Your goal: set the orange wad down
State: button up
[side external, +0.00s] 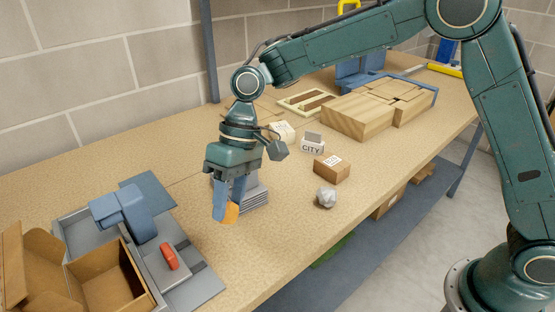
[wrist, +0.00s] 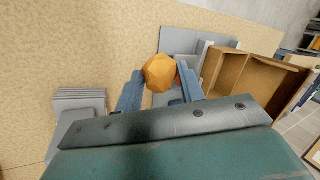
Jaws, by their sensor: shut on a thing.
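The orange wad (side external: 231,213) is a faceted, crumpled lump held at the tips of my gripper (side external: 224,206). In the wrist view the wad (wrist: 160,72) sits between the two blue fingers of my gripper (wrist: 160,88), which are shut on it. My gripper points down over the tan worktop (side external: 225,265), in front of a stack of grey plates. The fingers partly hide the wad in the side view. I cannot tell whether the wad touches the worktop or hangs just above it.
The grey stack (side external: 256,196) is close behind my gripper. A grey-blue device (side external: 124,207) with a red part and an open cardboard box (side external: 107,278) stand at left. A pale crumpled lump (side external: 325,197) and a labelled carton (side external: 331,169) lie to the right. The front worktop is clear.

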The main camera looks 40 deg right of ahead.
notch_tip(320, 180, down, 7)
jog(key=shift+r, duration=0.15)
jog(key=shift+f, duration=2.1)
jog(key=shift+f, duration=0.15)
jog(key=o, duration=0.9)
jog(key=shift+o, duration=0.2)
jog(key=v, duration=1.2)
